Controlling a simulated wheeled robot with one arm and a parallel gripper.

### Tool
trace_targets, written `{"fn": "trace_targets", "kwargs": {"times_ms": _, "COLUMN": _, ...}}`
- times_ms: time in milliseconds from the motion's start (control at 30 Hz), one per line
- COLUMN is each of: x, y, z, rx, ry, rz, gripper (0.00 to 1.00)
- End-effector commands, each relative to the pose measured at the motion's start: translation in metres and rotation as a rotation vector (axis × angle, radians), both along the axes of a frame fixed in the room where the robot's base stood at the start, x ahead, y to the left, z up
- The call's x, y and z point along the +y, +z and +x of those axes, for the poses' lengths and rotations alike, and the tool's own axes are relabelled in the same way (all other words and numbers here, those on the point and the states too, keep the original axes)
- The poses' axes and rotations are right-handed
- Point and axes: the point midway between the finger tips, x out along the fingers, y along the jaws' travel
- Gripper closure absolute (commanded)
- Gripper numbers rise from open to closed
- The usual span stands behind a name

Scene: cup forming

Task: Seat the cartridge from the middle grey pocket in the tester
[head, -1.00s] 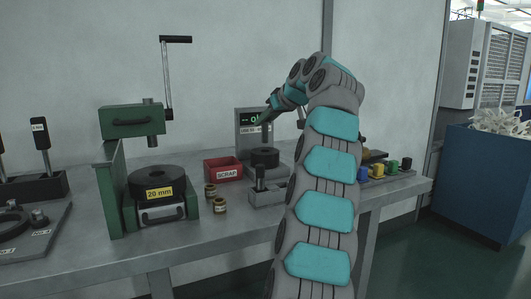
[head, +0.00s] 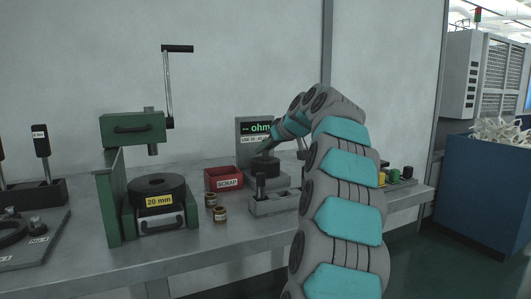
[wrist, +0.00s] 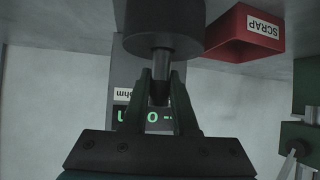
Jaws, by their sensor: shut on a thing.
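My gripper (wrist: 160,88) is shut on a slim metal cartridge (wrist: 161,62), seen in the upside-down wrist view. The cartridge's free end meets the dark round block of the tester (wrist: 163,22); how deep it sits in it cannot be told. In the head view my gripper (head: 267,150) points down at the tester's black round block (head: 265,164). The tester display (head: 257,129) reads dashes and "ohm". The grey pocket rack (head: 273,207) stands in front, with a dark upright cartridge (head: 261,184) in its left pocket. The middle pocket shows no cartridge.
A red SCRAP bin (head: 223,178) stands left of the tester. A green press (head: 112,205) with a 20 mm die (head: 158,190) is further left. Coloured blocks (head: 393,175) lie to the right, partly behind my arm.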

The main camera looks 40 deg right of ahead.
Motion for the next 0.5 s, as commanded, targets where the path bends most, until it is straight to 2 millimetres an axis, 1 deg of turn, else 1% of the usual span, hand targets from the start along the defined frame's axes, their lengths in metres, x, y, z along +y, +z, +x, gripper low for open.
{"fn": "trace_targets", "kwargs": {"times_ms": 133, "x": 0.0007, "y": -0.0097, "z": -0.0003, "rx": 0.002, "ry": 0.001, "rz": 0.001, "gripper": 1.00}}
{"fn": "trace_targets", "kwargs": {"times_ms": 367, "x": 0.0002, "y": -0.0097, "z": -0.0001, "rx": 0.001, "ry": 0.000, "rz": 0.000, "gripper": 1.00}}
{"fn": "trace_targets", "kwargs": {"times_ms": 500, "x": 0.0005, "y": -0.0138, "z": 0.0000, "rx": 0.000, "ry": 0.000, "rz": 0.000, "gripper": 1.00}}
